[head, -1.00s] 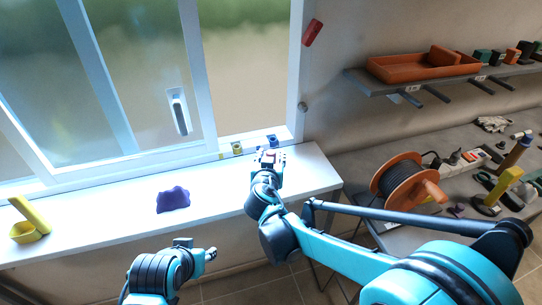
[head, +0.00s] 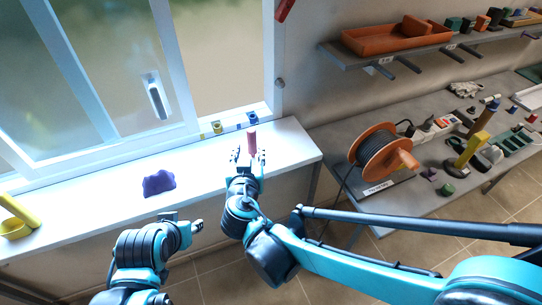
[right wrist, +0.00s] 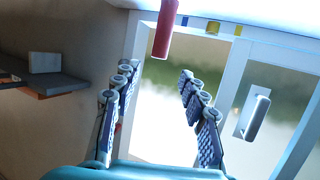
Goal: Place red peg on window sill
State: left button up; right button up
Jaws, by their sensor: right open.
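The red peg (head: 252,142) stands upright on the white window sill (head: 215,170) near its right end. In the right wrist view the red peg (right wrist: 165,30) shows at the top, beyond the fingertips and apart from them. My right gripper (head: 248,156) is open and empty, just on the near side of the peg. Its spread fingers also show in the right wrist view (right wrist: 157,72). My left gripper (head: 196,226) is in front of the sill, away from the peg; its jaws are too small to read.
Yellow (head: 217,127), blue (head: 252,118) and other small blocks sit by the window frame behind the peg. A purple lump (head: 158,182) and a yellow scoop (head: 15,228) lie farther left on the sill. A workbench with an orange cable reel (head: 380,152) stands right.

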jog(key=s+d+f+g+h, duration=0.1)
jog(key=s+d+f+g, duration=0.1)
jog(key=d, duration=0.7)
jog(key=s+d+f+g+y, duration=0.1)
jog(key=s+d+f+g, duration=0.1)
jog(key=s+d, duration=0.3)
jog(key=s+d+f+n+g+y, duration=0.1)
jog(key=s+d, duration=0.4)
jog(key=s, duration=0.5)
jog(key=f+g, duration=0.1)
jog(key=g, duration=0.1)
jog(key=shift+f+g, duration=0.3)
jog(key=shift+f, duration=0.05)
jog(key=shift+s, duration=0.1)
